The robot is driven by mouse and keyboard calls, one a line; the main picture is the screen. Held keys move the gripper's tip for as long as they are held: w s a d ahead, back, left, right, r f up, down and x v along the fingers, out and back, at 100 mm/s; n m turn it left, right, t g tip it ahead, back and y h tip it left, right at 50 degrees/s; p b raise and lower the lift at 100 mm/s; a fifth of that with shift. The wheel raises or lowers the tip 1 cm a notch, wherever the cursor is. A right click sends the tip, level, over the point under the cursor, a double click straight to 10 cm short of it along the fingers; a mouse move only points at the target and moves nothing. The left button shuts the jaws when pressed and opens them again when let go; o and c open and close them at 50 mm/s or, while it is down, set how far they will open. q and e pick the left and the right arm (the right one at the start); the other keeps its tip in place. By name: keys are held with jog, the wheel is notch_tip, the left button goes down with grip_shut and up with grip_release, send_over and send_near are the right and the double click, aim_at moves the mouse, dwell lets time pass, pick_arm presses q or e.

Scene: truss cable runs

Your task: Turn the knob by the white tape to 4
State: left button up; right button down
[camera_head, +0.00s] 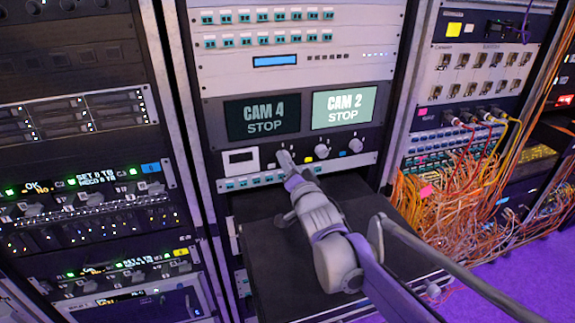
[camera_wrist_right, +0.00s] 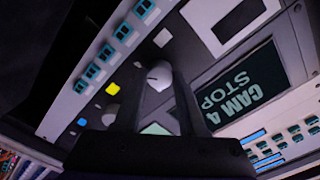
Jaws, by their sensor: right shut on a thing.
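The knob by the white tape is a light round knob (camera_wrist_right: 158,76) with a small dark mark on its face; I cannot read its setting. The white tape (camera_wrist_right: 162,37) is a small square beside it on the dark panel, and also shows in the head view (camera_head: 271,166). My right gripper (camera_head: 286,162) reaches the leftmost knob of the row and is shut on it. In the wrist view its two fingers stand on either side of the knob. My left gripper is not in view.
A yellow tape (camera_head: 308,159) and a blue tape (camera_head: 343,153) mark the neighbouring knobs (camera_head: 321,151) to the right. Above are a dark CAM 4 STOP screen (camera_head: 262,116) and a lit CAM 2 STOP screen (camera_head: 344,107). Loose orange cables (camera_head: 440,205) hang at the right.

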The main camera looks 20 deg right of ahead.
jog(key=shift+m, duration=1)
jog(key=shift+c, duration=2.4)
grip_release()
jog(key=s, duration=1.1)
jog(key=shift+d, duration=0.2)
jog(key=shift+w, duration=0.1)
